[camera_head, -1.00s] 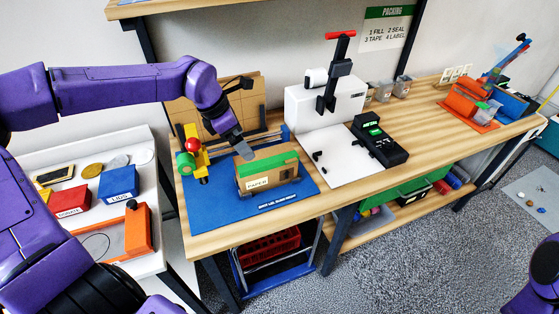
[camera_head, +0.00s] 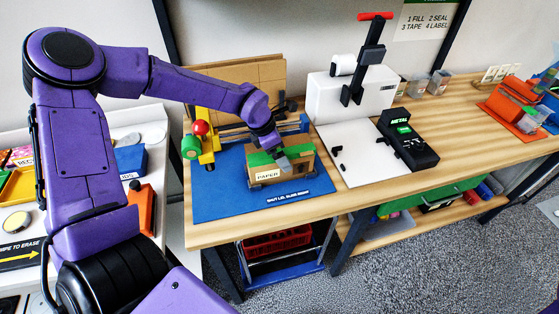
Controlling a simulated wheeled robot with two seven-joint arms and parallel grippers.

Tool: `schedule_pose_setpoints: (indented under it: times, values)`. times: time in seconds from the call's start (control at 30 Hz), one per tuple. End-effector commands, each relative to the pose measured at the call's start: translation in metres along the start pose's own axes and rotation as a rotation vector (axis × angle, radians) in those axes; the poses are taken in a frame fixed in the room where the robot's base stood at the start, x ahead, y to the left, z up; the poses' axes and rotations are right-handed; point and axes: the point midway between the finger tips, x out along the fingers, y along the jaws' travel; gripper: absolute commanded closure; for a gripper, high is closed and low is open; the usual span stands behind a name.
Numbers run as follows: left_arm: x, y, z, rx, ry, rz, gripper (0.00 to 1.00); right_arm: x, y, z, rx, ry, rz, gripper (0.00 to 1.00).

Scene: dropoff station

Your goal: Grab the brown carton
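The brown carton (camera_head: 298,169) has a green top and a white PAPER label. It sits on the blue mat (camera_head: 220,198) near the front edge of the wooden bench. My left gripper (camera_head: 283,160) is at the carton's green top, its grey fingers pointing down in front of it. I cannot tell whether the fingers touch the carton or how far apart they are. My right gripper is out of view.
A yellow stand with a red ball (camera_head: 201,128) and green roll is left of the carton. Flat cardboard (camera_head: 262,78) leans behind. A white sealing machine (camera_head: 350,92) and black METAL device (camera_head: 408,140) stand to the right. A side table (camera_head: 150,118) is at left.

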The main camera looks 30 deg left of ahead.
Motion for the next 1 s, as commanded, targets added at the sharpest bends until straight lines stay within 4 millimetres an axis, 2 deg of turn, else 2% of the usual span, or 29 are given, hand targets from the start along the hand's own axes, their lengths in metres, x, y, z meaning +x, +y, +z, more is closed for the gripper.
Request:
schedule_pose_setpoints:
  times: [0.13,0.3,0.33,0.47,0.5,0.77,0.87,1.0]
  values:
    - [0.014,0.0,0.0,-0.001,0.001,0.0,0.0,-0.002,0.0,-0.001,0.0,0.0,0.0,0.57]
    - [0.015,0.0,0.0,0.0,-0.001,0.001,0.0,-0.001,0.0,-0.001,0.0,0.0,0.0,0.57]
    - [0.015,0.0,0.0,0.0,-0.001,0.001,0.03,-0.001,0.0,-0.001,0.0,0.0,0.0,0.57]
    - [0.015,0.0,0.0,0.0,-0.001,0.001,0.46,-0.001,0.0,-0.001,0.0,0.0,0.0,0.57]
    - [0.015,0.0,0.0,0.0,-0.001,0.001,0.51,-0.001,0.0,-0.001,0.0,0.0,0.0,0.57]
    - [0.012,0.0,0.002,0.0,-0.003,0.001,0.51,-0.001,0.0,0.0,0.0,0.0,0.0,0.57]
    - [-0.002,0.001,0.008,0.002,-0.008,0.004,0.51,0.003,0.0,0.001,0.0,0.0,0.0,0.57]
    - [-0.033,0.001,0.021,0.001,-0.009,0.004,0.51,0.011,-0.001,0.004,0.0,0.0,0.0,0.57]
